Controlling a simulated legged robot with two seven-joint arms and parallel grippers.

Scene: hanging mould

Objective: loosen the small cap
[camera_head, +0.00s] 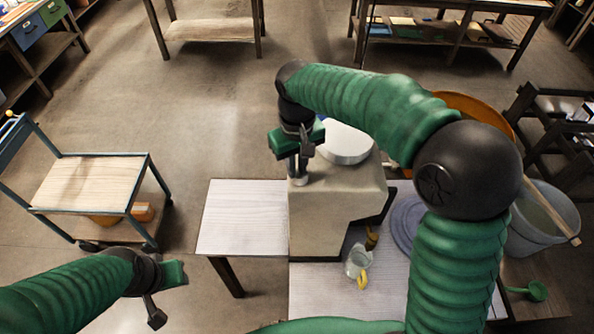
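A beige mould block (325,222) stands on a white slatted table. A large pale round lid (346,143) sits on its top, partly behind my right arm. My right gripper (299,176) points down at the top left corner of the block, left of the lid. Its grey fingers reach close to the block's top surface. A small grey piece shows at the fingertips; I cannot tell whether it is the small cap or part of the fingers. The finger gap is too small to read. My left gripper (166,296) is low at the left, away from the block, with its opening unclear.
The white table (240,215) is bare left of the block. A clear jug (357,262) and a yellow item (363,279) lie in front of the block. A grey bucket (545,215) stands at right. A wooden-topped cart (90,183) is at left, with open floor behind.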

